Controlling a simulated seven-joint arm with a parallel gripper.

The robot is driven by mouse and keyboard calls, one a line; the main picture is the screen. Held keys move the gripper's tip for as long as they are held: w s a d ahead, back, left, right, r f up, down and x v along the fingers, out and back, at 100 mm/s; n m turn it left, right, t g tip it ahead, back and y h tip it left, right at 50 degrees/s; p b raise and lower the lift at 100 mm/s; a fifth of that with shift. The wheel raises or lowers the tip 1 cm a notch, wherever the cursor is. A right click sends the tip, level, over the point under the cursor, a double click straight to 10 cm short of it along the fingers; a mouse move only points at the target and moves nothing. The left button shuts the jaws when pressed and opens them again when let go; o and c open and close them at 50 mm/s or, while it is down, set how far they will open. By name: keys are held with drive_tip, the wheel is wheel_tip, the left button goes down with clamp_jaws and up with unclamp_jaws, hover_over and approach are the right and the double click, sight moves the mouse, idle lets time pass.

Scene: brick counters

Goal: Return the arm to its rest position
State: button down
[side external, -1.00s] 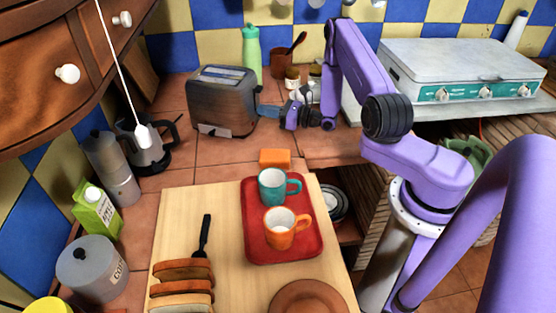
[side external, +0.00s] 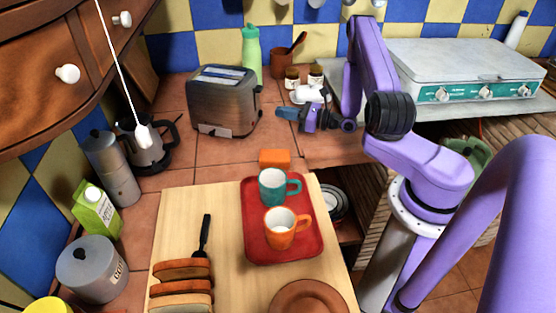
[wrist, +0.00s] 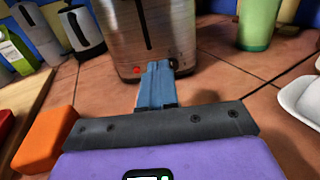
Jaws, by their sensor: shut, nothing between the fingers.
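My gripper (side external: 284,113) is shut and empty, its blue fingers together above the tiled counter. It is to the right of the metal toaster (side external: 224,100), with a visible gap between them in the side view. In the wrist view my gripper (wrist: 157,83) points toward the toaster's end panel (wrist: 146,35), which has a dark slot, a red light and a knob. My purple arm reaches in from the right, bent over the counter.
An orange block (side external: 275,158) lies below my gripper in the side view. A white dish (side external: 308,94), two jars and a green bottle (side external: 251,54) stand behind it. A red tray (side external: 254,238) with two mugs sits on the wooden board (side external: 180,235). Bare tiles lie left of the block.

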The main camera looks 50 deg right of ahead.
drive_tip(key=a+r+n+g+y, duration=0.1)
drive_tip(key=a, duration=0.1)
drive_tip(key=a+r+n+g+y, duration=0.1)
drive_tip(key=a+n+y, duration=0.1)
drive_tip(key=w+a+r+n+y, duration=0.1)
drive_tip(key=a, duration=0.1)
drive_tip(key=shift+a+r+g+y, duration=0.15)
drive_tip(key=shift+g+y, duration=0.25)
drive_tip(key=s+a+r+n+g+y, duration=0.2)
drive_tip(key=s+a+r+n+g, duration=0.15)
drive_tip(key=a+n+g, duration=0.4)
drive_tip(key=s+a+r+n+g+y, duration=0.3)
drive_tip(key=s+a+n+g, duration=0.25)
drive_tip(key=a+g, duration=0.2)
drive_tip(key=s+a+r+n+g+h, duration=0.2)
drive_tip(key=s+a+n+g+h, duration=0.2)
drive_tip(key=s+n+g+h, duration=0.5)
drive_tip(key=s+d+r+n+t+h, duration=0.2)
drive_tip(key=s+n+t, duration=0.3)
drive_tip(key=n, duration=0.4)
drive_tip(key=s+d+r+n+t+h, duration=0.2)
drive_tip(key=s+n+t+h, duration=0.2)
drive_tip(key=s+n, duration=0.4)
drive_tip(key=shift+s+d+n+t+h, duration=0.15)
drive_tip(key=shift+d+n+t+h, duration=0.25)
drive_tip(key=shift+n, duration=0.4)
